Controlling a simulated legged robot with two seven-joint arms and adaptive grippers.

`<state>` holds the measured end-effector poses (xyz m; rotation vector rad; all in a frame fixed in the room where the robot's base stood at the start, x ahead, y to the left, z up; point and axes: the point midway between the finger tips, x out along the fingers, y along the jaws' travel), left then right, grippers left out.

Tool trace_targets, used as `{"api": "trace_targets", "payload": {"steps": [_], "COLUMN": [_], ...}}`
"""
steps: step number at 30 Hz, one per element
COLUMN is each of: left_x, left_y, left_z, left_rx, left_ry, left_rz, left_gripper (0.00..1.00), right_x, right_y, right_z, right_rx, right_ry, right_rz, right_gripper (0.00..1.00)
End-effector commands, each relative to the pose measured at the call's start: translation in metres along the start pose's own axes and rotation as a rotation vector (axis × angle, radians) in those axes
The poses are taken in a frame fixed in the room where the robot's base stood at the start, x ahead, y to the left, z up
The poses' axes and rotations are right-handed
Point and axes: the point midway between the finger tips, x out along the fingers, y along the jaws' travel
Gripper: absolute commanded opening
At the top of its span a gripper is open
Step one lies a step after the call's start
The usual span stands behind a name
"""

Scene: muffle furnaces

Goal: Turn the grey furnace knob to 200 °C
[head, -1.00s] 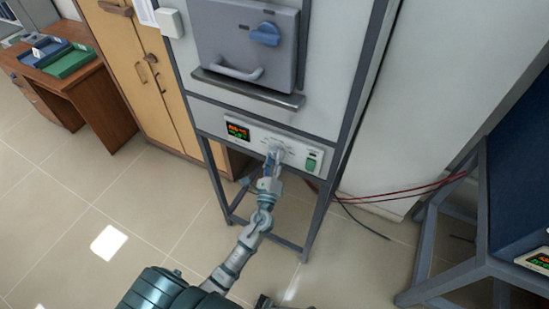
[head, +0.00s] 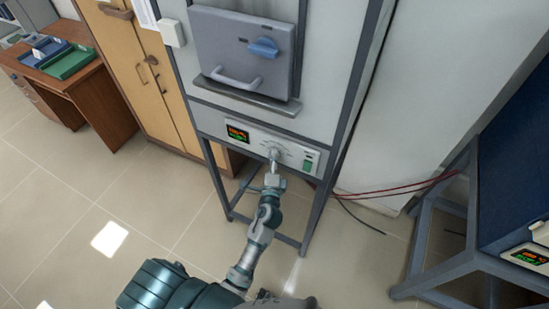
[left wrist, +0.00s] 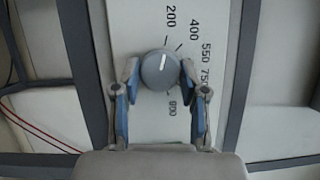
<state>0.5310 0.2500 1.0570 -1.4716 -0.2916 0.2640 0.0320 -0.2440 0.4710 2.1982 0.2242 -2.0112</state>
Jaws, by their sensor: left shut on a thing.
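The grey furnace knob (left wrist: 160,69) sits on a pale control panel with a printed temperature scale in the left wrist view. Its white pointer line points up and slightly right, toward the 200 mark (left wrist: 171,16). My left gripper (left wrist: 160,84) is shut on the knob, one blue-padded finger at each side. In the head view my left gripper (head: 273,163) reaches the panel (head: 294,153) from below and hides most of the knob. The furnace display (head: 238,134) is lit, but its digits are too small to read. My right gripper is not in view.
The grey furnace door (head: 238,60) with a blue handle knob (head: 263,47) is above the panel. A green switch (head: 308,165) is right of my left gripper. A second blue furnace (head: 520,190) stands at the right. Red and black cables lie between the stands.

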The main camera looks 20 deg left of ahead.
Motion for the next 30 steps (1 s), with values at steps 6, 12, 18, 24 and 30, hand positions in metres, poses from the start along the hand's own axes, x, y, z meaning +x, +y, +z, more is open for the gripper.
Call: {"api": "trace_targets", "payload": {"steps": [6,12,18,24,30], "left_x": [0.0002,0.0002,0.0001,0.0000,-0.0020], "left_y": [0.0012,0.0021,0.0025,0.0016,0.0010], "left_z": [0.0018,0.0019,0.0020,0.0010,-0.0004], "left_rx": [-0.027,-0.029,-0.029,-0.028,-0.027], "left_ry": [-0.004,-0.004,-0.004,-0.002,-0.001], "left_rz": [0.014,0.016,0.017,0.015,0.014], "left_gripper": [0.08,0.08,0.50,0.68,0.68], "right_x": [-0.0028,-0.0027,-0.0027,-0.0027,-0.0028], "right_y": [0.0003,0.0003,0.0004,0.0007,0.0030], "right_z": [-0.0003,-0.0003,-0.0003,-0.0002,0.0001], "right_rx": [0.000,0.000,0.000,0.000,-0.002], "right_ry": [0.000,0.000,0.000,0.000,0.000], "right_rz": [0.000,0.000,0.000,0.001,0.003], "right_gripper": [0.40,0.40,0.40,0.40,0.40]}}
